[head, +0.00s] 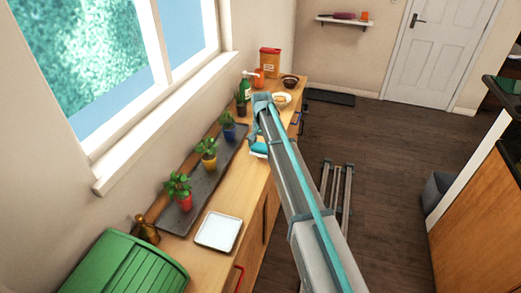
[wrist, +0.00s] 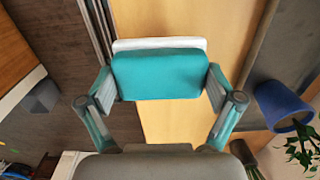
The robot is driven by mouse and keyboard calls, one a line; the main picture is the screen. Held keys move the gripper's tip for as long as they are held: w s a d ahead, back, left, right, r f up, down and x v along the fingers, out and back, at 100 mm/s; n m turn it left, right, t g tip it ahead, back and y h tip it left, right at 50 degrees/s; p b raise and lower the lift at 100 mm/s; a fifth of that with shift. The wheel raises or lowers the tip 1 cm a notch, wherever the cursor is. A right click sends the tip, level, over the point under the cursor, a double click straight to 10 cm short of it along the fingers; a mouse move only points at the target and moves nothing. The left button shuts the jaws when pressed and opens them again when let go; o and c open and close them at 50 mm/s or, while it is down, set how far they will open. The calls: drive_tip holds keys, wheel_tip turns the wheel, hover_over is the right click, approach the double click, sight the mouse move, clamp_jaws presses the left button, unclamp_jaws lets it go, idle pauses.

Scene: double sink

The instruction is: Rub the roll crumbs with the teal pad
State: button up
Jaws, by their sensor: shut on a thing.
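The teal pad (wrist: 160,74) is between the two fingers of my gripper (wrist: 160,84) in the wrist view. The gripper is shut on it from both sides. A white edge (wrist: 160,43) shows along the pad's far side; I cannot tell whether it belongs to the pad. In the head view the pad (head: 258,147) is small, at the end of my arm above the wooden counter (head: 253,183). I cannot tell whether it touches the counter. I cannot make out roll crumbs in either view; my arm and the pad hide part of the counter.
A dark tray (head: 199,192) with several potted plants runs along the window side. A white square tray (head: 218,232) and a green ribbed container (head: 124,264) are at the near end.

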drive_tip(key=shift+r+p, duration=0.8)
drive_tip(key=shift+r, duration=1.4)
drive_tip(key=shift+f, duration=0.1)
